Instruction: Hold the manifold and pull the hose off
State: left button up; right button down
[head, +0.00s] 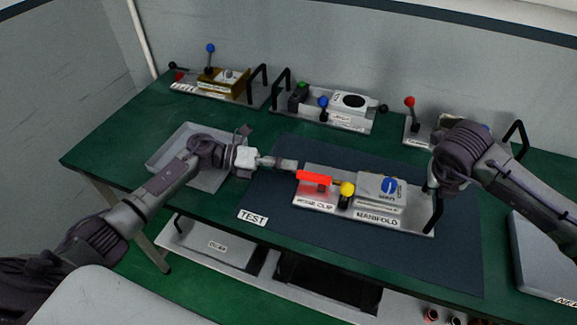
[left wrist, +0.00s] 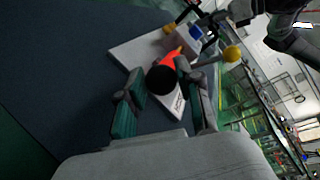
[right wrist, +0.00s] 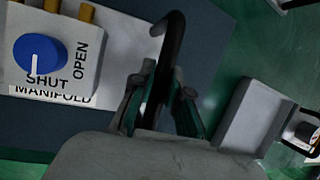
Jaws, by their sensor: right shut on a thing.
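The manifold (head: 366,196) is a pale block with a blue knob on a grey plate on the dark mat. Its knob (right wrist: 40,56) points at SHUT in the right wrist view. A red clip (head: 314,175) and a yellow-ball lever (head: 347,188) are at its left. The hose (head: 286,164) sticks out left of the red clip; its black round end (left wrist: 161,80) faces the left wrist camera. My left gripper (left wrist: 157,88) is open, its fingers on either side of the hose end. My right gripper (right wrist: 160,98) is shut on the plate's black handle (right wrist: 172,45).
A shallow grey tray (head: 165,157) lies under my left arm. Fixtures with ball levers stand along the back, at the left (head: 222,83), the middle (head: 335,118) and right. A grey box (head: 545,255) is at the right. The front of the mat is clear around the TEST label (head: 252,218).

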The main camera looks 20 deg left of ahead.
pick_arm(q)
jog(key=o, duration=0.4)
jog(key=shift+a+f, duration=0.1)
jog(key=shift+a, duration=0.05)
pick_arm(e)
jog(key=shift+s+d+f, duration=0.15)
jog(key=shift+f, duration=0.1)
pick_arm(q)
jog(key=v, duration=1.2)
jog(key=shift+w, duration=0.1)
pick_arm(e)
jog(key=c, duration=1.1)
grip_release()
jog(key=shift+w, duration=0.2)
jog(key=shift+r, duration=0.1)
jog(key=shift+r, duration=0.1)
